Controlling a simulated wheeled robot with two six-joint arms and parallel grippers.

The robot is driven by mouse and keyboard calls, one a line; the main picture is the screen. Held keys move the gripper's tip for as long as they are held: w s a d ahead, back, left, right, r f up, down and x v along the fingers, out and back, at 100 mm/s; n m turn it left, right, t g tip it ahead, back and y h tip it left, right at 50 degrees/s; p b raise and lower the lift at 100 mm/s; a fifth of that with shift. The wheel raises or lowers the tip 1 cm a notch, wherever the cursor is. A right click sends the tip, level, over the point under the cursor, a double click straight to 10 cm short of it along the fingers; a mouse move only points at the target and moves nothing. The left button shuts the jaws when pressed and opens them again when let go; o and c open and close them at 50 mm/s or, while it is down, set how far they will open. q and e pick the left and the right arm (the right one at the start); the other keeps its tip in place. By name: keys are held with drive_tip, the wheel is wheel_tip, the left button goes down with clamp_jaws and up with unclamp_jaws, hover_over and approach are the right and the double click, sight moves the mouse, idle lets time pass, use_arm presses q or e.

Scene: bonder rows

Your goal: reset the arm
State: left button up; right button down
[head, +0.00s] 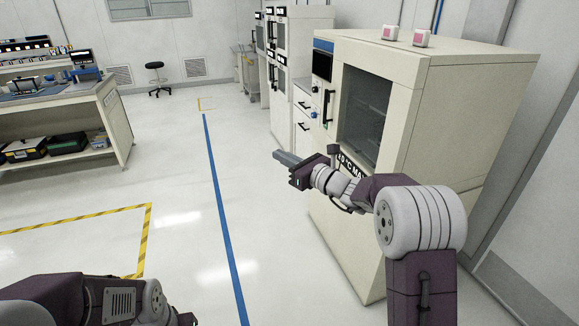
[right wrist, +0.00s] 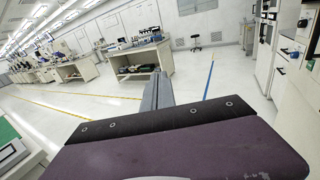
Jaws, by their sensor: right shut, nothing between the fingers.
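My right arm reaches in from the right in the head view, in front of a large cream cabinet. My right gripper (head: 281,157) points left over the floor, shut and empty. In the right wrist view its closed fingers (right wrist: 158,92) stick out past the dark purple wrist body, touching nothing. My left arm shows only as a purple and grey piece at the bottom left of the head view. The left gripper's fingers are out of the picture.
The cream cabinet (head: 400,62) with a dark window stands close to my right arm. A workbench (head: 108,105) with equipment stands at the left, a stool (head: 157,75) at the back. Floor around the blue line (head: 216,180) is clear.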

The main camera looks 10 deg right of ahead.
drive_tip(key=s+a+f+n+g+y, duration=0.2)
drive_tip(key=s+a+n+g, duration=0.3)
drive_tip(key=s+a, duration=0.35)
drive_tip(key=s+f+n+g+h, duration=0.3)
drive_tip(key=s+f+n+g, duration=0.25)
drive_tip(key=s+f, duration=0.5)
drive_tip(key=s+d+f+n+g+h, duration=0.3)
drive_tip(key=s+d+f+n+h, duration=0.6)
drive_tip(key=s+d+f+n, duration=0.6)
wheel_tip(320, 180, up, 16)
drive_tip(key=d+n+p, duration=0.1)
drive_tip(key=n+p, duration=0.2)
drive_tip(key=p, duration=1)
drive_tip(key=shift+s+p, duration=0.15)
drive_tip(key=shift+p, duration=0.25)
